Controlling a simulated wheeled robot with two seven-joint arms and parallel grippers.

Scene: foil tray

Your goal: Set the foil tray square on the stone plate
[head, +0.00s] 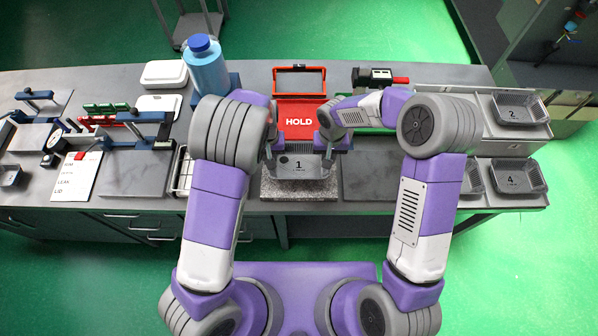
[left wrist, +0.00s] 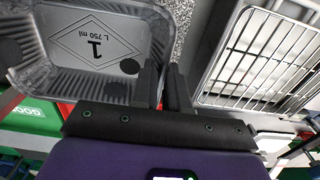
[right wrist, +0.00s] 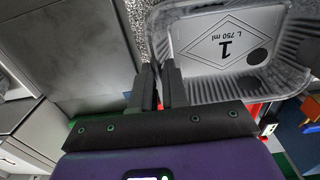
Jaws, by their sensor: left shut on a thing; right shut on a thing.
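The foil tray (head: 299,170), a grey ribbed tray marked 1, is between my two grippers at the stone plate (head: 290,193). The speckled front of the plate shows below the tray; whether the tray touches it I cannot tell. My left gripper (head: 272,157) is shut on the tray's left wall, and in the left wrist view its fingers (left wrist: 163,88) pinch the rim of the tray (left wrist: 35,72). My right gripper (head: 327,157) is shut on the right wall; its fingers (right wrist: 160,88) pinch the rim of the tray (right wrist: 200,88). The plate's far part is hidden.
A dark slab (head: 375,178) is to the right and a wire rack (left wrist: 265,50) to the left. A blue bottle (head: 207,72) stands behind my left arm. Numbered trays (head: 520,108) sit at the far right.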

